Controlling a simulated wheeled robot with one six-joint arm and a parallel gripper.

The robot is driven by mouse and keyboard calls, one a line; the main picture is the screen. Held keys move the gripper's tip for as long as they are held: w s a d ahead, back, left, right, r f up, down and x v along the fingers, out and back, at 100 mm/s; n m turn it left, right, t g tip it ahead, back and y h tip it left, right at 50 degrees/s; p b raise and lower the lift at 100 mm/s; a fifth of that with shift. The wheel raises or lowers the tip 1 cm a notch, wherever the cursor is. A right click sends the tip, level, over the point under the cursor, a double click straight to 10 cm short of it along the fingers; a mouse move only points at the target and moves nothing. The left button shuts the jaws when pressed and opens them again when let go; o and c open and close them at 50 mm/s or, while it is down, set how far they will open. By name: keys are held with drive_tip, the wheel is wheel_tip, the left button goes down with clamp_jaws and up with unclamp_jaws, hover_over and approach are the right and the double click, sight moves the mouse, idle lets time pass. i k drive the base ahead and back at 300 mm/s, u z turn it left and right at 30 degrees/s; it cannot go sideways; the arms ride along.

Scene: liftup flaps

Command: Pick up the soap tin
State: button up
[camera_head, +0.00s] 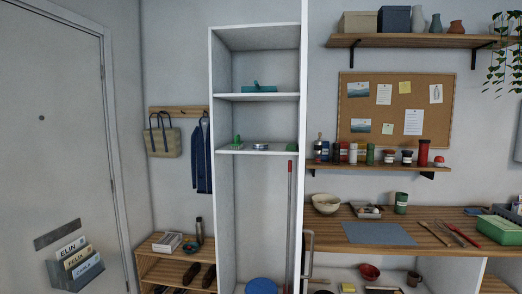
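A small, low, grey-and-bluish tin-like item (261,147) lies on the middle shelf (232,150) of the tall white cabinet; it may be the soap tin, but it is too small to be sure. A green upright item (237,142) stands to its left on the same shelf, and another low green item (290,147) is to its right. My gripper is not in view.
The tall cabinet (218,200) is open at the front. A teal item (259,87) sits on its upper shelf. A wooden workbench (460,215) stands right, a shoe rack (150,266) left.

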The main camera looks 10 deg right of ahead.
sight(256, 146)
drive_tip(key=u, duration=0.6)
drive_tip(key=i, duration=0.5)
drive_tip(key=u, duration=0.5)
drive_tip(key=i, duration=2.3)
drive_tip(key=z, duration=0.65)
